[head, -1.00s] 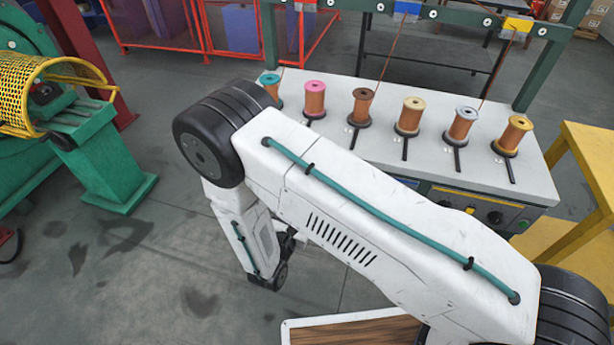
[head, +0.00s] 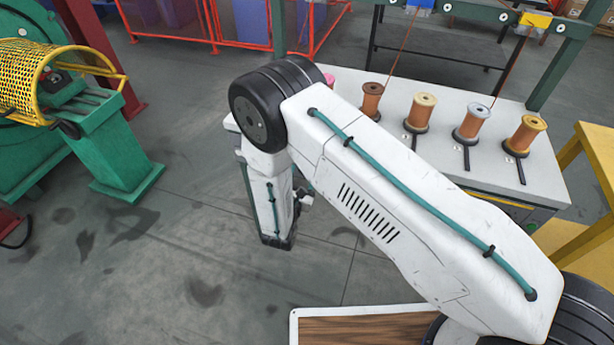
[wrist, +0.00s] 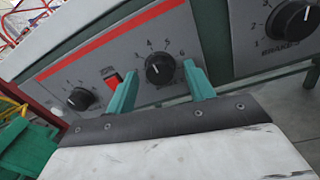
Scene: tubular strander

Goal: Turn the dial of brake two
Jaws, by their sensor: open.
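In the wrist view a grey panel carries black dials with white pointer lines. One dial (wrist: 293,18) at the upper right has a label below it that starts with "BRAKE"; its number is too blurred to read surely. A middle dial (wrist: 160,68) has a numbered scale, and a third dial (wrist: 80,98) is at the left. My gripper (wrist: 160,75) is open, with its two teal fingers on either side of the middle dial in the picture. I cannot tell whether they touch the panel. In the head view my arm hides the dials, and the gripper is not clear.
A red switch (wrist: 114,79) sits between the left and middle dials. In the head view several spools (head: 470,122) stand on the bench top. A yellow table (head: 580,180) is at the right and a green machine (head: 105,140) at the left. Grey floor between is clear.

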